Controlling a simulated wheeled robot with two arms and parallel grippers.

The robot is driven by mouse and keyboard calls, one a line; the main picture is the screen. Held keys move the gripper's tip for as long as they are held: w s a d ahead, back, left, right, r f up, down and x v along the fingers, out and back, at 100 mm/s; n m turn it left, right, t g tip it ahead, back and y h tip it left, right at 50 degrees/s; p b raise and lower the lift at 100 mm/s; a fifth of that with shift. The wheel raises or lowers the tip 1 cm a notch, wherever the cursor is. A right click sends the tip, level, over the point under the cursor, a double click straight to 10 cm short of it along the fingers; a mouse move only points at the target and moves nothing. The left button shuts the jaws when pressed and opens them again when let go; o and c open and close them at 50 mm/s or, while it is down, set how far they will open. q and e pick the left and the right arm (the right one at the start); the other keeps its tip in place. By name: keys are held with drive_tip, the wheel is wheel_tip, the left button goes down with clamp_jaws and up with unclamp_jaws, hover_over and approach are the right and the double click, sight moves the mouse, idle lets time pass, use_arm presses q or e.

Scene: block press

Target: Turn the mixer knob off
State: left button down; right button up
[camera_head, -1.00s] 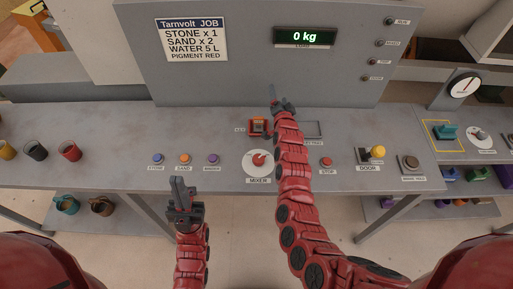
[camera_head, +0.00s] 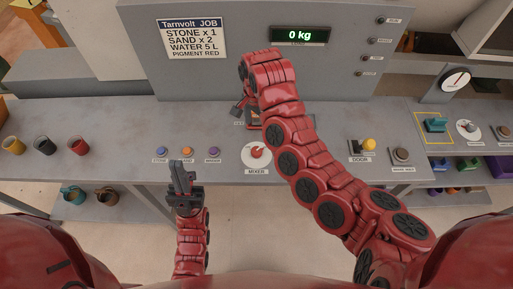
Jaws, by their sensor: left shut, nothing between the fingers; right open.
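The mixer knob (camera_head: 257,153) is red and sits on a round white dial on the grey counter, above the MIXER label. Its exact pointer direction is too small to tell. My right gripper (camera_head: 238,109) is above and left of the knob in the picture, in front of the upright panel, partly hidden by its own bent arm. It is open and apart from the knob. My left gripper (camera_head: 180,174) is shut and empty, left of the dial, by the counter's front edge.
Blue, orange and purple buttons (camera_head: 214,151) line the counter left of the dial. My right arm covers the counter just right of it. A yellow-topped door control (camera_head: 368,145) stands farther right. Several cups (camera_head: 45,145) are at the far left. The display (camera_head: 300,35) reads 0 kg.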

drive_tip(key=b, duration=0.2)
approach(257, 150)
drive_tip(key=shift+s+a, duration=0.1)
wheel_tip(257, 150, down, 6)
drive_tip(key=p, duration=0.3)
drive_tip(key=shift+f, duration=0.25)
drive_tip(key=shift+f+p, duration=0.3)
drive_tip(key=shift+f, duration=0.8)
clamp_jaws()
